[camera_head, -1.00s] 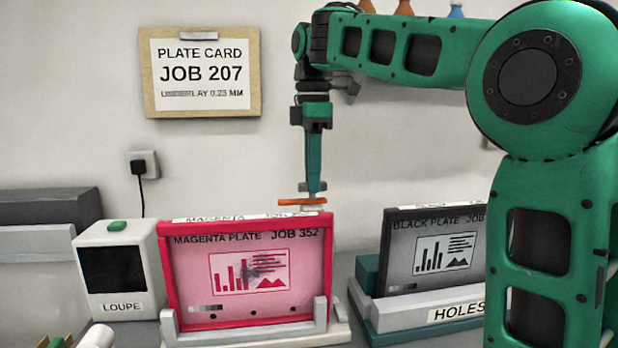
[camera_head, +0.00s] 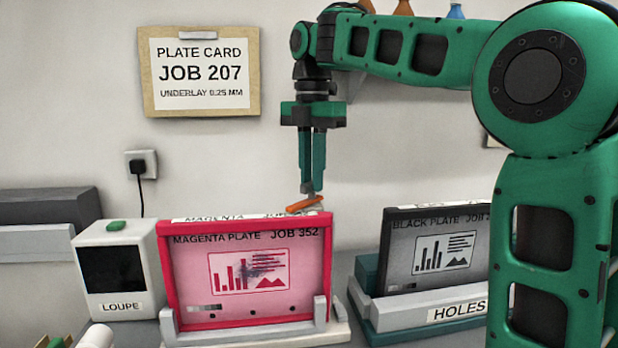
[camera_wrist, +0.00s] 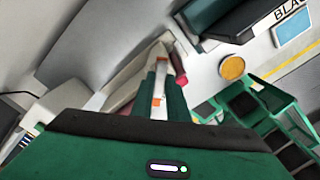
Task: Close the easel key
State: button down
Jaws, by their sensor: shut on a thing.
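The easel key is a small orange bar (camera_head: 304,204) at the top right edge of the red-framed magenta plate (camera_head: 245,270). It lies slanted, with its right end higher than its left. My gripper (camera_head: 311,188) points straight down over the key, its fingertips at the bar, shut on it. In the wrist view my gripper's fingers (camera_wrist: 160,75) reach away from the camera, with a pale strip and small orange patches between them. The key's full shape is hidden there by the fingers.
The black plate (camera_head: 436,250) stands in its holder at the right. A white loupe box (camera_head: 118,270) stands at the left. A plate card reading JOB 207 (camera_head: 200,72) hangs on the wall behind.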

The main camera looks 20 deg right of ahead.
jog(key=n, duration=0.5)
jog(key=shift+w+r+n, duration=0.1)
jog(key=shift+w+n, duration=0.15)
jog(key=shift+n, duration=1.95)
jog(key=shift+a, duration=0.1)
jog(key=c, duration=1.7)
grip_release()
jog(key=shift+w+f, duration=0.15)
jog(key=shift+f, duration=0.1)
jog(key=shift+r, duration=0.1)
jog(key=shift+a+r, duration=0.1)
jog(key=shift+r, duration=5.2)
